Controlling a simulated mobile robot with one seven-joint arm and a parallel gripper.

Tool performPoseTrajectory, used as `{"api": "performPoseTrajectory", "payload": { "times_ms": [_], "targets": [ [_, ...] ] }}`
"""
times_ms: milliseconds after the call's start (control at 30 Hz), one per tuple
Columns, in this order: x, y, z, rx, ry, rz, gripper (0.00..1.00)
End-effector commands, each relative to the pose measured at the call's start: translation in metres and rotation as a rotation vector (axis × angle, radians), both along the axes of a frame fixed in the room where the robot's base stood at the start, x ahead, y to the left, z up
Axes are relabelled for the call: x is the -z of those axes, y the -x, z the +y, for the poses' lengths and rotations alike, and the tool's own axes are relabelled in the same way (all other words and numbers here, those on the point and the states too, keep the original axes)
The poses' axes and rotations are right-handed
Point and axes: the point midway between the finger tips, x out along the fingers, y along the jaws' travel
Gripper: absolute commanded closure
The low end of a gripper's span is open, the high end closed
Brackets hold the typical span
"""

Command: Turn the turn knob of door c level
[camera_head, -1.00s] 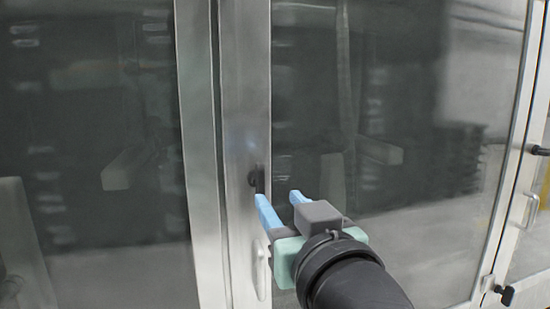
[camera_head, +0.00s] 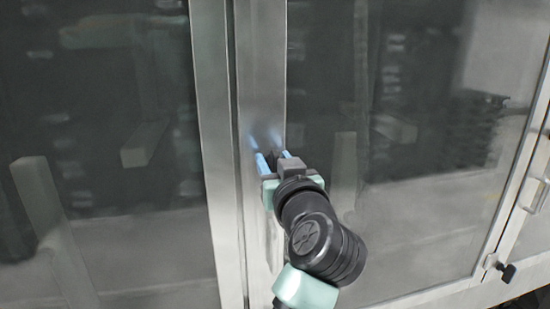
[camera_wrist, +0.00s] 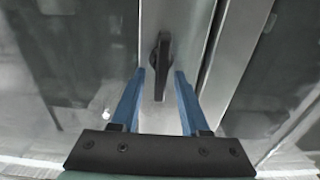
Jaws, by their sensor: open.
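The dark turn knob (camera_wrist: 161,65) sits on a metal door frame (camera_head: 262,80). In the wrist view its long grip runs up and down the picture, nearly upright. My gripper (camera_head: 272,155) is open, its blue fingers pointing at the frame. In the wrist view my gripper (camera_wrist: 159,73) has one finger on each side of the knob's lower part, with a gap showing on both sides. In the head view the knob is mostly hidden between and behind my fingers. I cannot tell how deep the fingertips reach around it.
Glass panels (camera_head: 110,200) lie left and right of the frame. Another dark knob (camera_head: 508,272) is at lower right, and a pale handle (camera_head: 540,196) is at the right edge. Free room lies in front of the right panel.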

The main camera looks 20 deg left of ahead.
Motion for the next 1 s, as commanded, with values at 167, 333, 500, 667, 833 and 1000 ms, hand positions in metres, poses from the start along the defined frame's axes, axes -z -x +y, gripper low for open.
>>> {"api": "performPoseTrajectory", "payload": {
  "times_ms": [167,333,500,667,833,1000],
  "targets": [
    [0.0000,0.0002,0.0000,0.000,0.000,0.000,0.62],
    [0.0000,0.0004,-0.0001,0.000,0.000,0.000,0.93],
    [0.0000,0.0004,-0.0001,0.000,0.000,0.000,1.00],
    [0.0000,0.0005,-0.0002,0.000,0.000,0.000,1.00],
    [0.0004,0.0001,-0.0007,0.000,-0.015,0.010,1.00],
    [0.0013,-0.0005,-0.0016,0.000,-0.067,0.047,1.00]
  ]
}}
